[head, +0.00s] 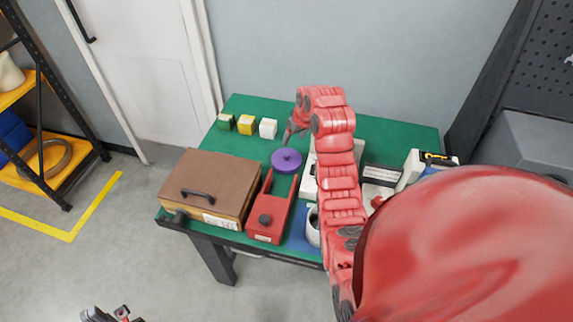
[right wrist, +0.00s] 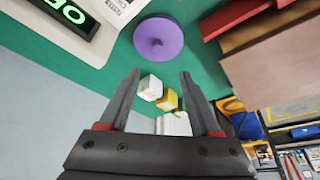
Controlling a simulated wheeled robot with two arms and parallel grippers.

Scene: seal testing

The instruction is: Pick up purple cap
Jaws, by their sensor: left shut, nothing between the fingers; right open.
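The purple cap (head: 286,160) is a round disc with a small knob on top, lying on the green table (head: 390,133) near its middle. It also shows in the right wrist view (right wrist: 170,35), beyond the fingertips. My right gripper (head: 290,135) is over the table, just behind and above the cap in the head view. Its fingers are open and empty in the right wrist view (right wrist: 160,74). My left gripper (head: 108,315) is shut and empty, low at the bottom left edge, away from the table.
A brown case (head: 210,178) and a red device (head: 268,218) stand left and front of the cap. Green (head: 226,122), yellow (head: 246,124) and white (head: 268,128) blocks stand behind left. My right arm covers part of the white device (head: 307,178).

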